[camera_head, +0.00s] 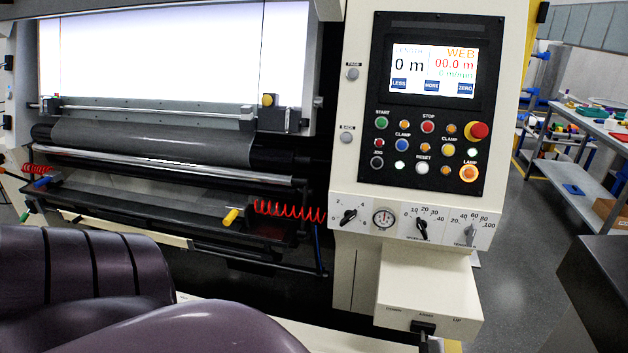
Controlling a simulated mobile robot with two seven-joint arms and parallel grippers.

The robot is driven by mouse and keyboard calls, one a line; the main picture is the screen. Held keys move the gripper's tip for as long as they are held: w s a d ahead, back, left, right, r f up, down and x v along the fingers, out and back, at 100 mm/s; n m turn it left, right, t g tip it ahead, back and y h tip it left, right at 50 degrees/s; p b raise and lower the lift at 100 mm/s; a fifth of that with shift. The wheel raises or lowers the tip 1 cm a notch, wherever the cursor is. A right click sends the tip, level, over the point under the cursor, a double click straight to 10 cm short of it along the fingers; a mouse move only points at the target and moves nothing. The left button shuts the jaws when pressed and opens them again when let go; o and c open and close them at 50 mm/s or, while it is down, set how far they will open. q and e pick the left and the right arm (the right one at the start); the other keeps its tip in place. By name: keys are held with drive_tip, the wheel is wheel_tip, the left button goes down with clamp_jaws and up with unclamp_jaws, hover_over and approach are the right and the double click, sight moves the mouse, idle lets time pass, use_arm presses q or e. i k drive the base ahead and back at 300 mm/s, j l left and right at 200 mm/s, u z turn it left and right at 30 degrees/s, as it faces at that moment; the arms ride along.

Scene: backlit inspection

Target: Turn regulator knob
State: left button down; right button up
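A strip of dials sits under the button panel of the white control column (361,263). At its left is a black knob (348,217) with a scale of low numbers. A small round gauge (383,218) is just right of it. Further right are a second black knob (422,228) with a scale up to 40 and a grey knob (470,235) with a scale up to 100. The small lettering is too blurred to tell which is the regulator. Neither gripper shows; large purple parts, apparently mine, fill the lower left.
A screen (432,72) and several buttons are above the knobs. A white box with a black switch (424,327) juts out below them. Left is a backlit machine with rollers (150,142) and a red coiled hose (289,211). A grey shelf table (595,127) stands right; open floor lies between.

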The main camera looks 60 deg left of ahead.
sight(348, 215)
drive_tip(key=i+u, duration=0.1)
drive_tip(key=u, duration=1.5)
